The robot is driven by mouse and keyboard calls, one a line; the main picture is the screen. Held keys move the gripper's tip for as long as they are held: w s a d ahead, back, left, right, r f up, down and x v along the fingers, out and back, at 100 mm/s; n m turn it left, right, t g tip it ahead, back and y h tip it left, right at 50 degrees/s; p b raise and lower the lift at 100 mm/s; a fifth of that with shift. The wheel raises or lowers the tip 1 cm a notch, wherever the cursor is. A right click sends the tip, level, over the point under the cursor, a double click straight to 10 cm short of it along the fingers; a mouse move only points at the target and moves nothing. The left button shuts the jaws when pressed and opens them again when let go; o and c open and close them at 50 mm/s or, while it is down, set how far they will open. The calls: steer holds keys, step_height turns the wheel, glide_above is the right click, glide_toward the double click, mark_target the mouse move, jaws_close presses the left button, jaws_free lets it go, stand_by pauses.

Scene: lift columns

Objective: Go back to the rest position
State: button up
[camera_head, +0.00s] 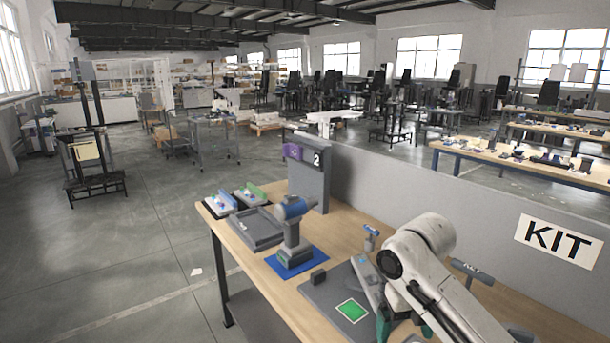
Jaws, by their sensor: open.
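My white arm (450,288) rises from the lower right edge over the right part of the wooden workbench (345,231). Its rounded joint is bent at the top, and its links run back down toward the bottom edge. Nothing is seen held.
A grey panel (420,205) borders the back. Open floor (120,270) lies left.

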steer(key=s+a+f+m+t+y, duration=0.15)
steer(key=s+a+f+m, duration=0.25)
steer(key=s+f+m, duration=0.4)
steer(key=s+a+f+m+y, duration=0.25)
steer(key=s+f+m, duration=0.25)
steer(key=m, duration=0.5)
steer(key=s+d+f+m+h, duration=0.2)
steer(key=s+d+f+m, duration=0.1)
steer(key=s+d+m, duration=0.4)
steer(key=s+d+f+m+h, duration=0.2)
steer(key=s+d+m, duration=0.5)
steer(key=s+m, duration=0.6)
steer(key=s+f, duration=0.1)
steer(key=s, duration=0.4)
steer(key=shift+d+g, duration=0.15)
steer(key=shift+g, duration=0.2)
steer(key=shift+f, duration=0.1)
